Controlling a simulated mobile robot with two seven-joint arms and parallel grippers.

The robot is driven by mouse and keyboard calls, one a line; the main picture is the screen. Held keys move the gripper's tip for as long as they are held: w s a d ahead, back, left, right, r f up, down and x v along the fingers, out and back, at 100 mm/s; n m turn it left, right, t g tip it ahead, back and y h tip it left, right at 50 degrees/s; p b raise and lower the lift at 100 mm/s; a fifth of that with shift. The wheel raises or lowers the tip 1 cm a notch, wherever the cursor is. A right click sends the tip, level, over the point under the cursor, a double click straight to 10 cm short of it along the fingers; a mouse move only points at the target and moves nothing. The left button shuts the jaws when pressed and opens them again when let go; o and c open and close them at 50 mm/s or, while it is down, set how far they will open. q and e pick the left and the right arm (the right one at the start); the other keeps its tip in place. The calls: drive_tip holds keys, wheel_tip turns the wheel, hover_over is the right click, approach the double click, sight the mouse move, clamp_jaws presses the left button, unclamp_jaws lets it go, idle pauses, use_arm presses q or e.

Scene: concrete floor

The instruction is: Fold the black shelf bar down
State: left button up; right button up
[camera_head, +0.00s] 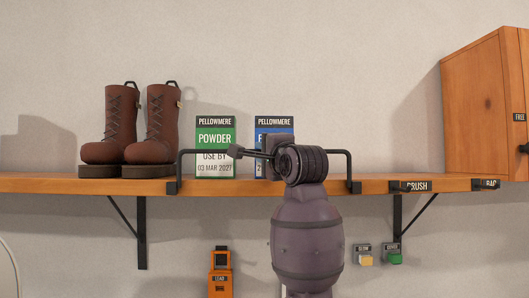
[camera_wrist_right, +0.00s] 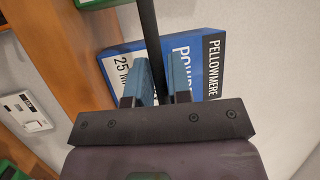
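The black shelf bar (camera_head: 330,152) stands upright above the front edge of the wooden shelf, with its two ends at black brackets on that edge. My right gripper (camera_head: 262,153) is at the middle of the bar, and my right arm hides part of it. In the right wrist view the bar (camera_wrist_right: 148,28) runs between the two blue-grey fingers (camera_wrist_right: 158,82), which sit close on both sides of it. The fingers appear shut on the bar. My left gripper is not in view.
Behind the bar stand a green powder box (camera_head: 215,137) and a blue box (camera_head: 274,122). Brown boots (camera_head: 162,125) stand left on the shelf (camera_head: 50,184). A wooden cabinet (camera_head: 480,110) is at the right. Labelled switches (camera_head: 394,257) and an orange device (camera_head: 220,262) are below.

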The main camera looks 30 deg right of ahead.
clamp_jaws()
